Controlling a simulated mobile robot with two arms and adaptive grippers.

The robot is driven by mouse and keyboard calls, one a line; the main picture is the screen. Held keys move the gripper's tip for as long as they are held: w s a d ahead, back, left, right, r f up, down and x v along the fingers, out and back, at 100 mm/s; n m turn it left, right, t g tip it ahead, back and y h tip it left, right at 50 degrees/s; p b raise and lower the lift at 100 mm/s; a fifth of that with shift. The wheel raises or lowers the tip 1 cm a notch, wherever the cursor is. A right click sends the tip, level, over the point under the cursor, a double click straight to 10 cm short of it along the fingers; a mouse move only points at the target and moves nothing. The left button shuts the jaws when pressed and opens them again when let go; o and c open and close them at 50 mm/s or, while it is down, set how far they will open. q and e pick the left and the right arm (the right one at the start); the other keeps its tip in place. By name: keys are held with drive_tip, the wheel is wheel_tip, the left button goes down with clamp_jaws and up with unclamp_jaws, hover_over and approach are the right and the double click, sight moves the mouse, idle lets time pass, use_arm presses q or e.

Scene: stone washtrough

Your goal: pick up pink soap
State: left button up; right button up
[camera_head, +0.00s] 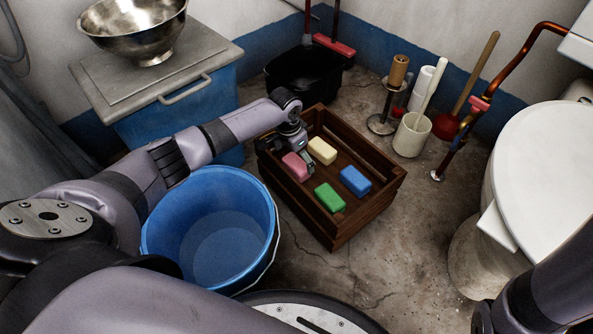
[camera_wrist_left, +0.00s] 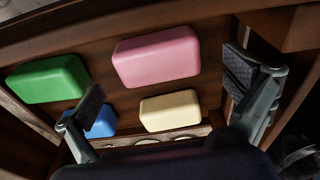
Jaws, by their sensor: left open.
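The pink soap (camera_head: 295,166) lies in a brown wooden crate (camera_head: 372,214), near its left end. My left gripper (camera_head: 289,154) is over that end of the crate, reaching down at the pink soap. In the left wrist view its two fingers (camera_wrist_left: 168,88) are spread wide and empty. The pink soap (camera_wrist_left: 156,56) shows between and beyond them, with no visible contact. My right gripper is out of view; only part of my right arm shows at the lower right.
The crate also holds a cream soap (camera_head: 322,150), a green soap (camera_head: 329,198) and a blue soap (camera_head: 355,180). A blue bucket (camera_head: 160,235) stands left of the crate. A black tub (camera_head: 305,75) stands behind. Crate walls rise around the soaps.

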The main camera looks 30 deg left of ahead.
sight(296, 162)
use_arm(q)
wheel_tip(296, 162, down, 3)
drive_tip(key=shift+d+r+b, duration=0.1)
drive_tip(key=shift+b, duration=0.7)
drive_tip(key=shift+f, duration=0.3)
drive_tip(key=c, duration=1.2)
drive_tip(key=shift+r, duration=0.1)
drive_tip(key=shift+c, duration=0.6)
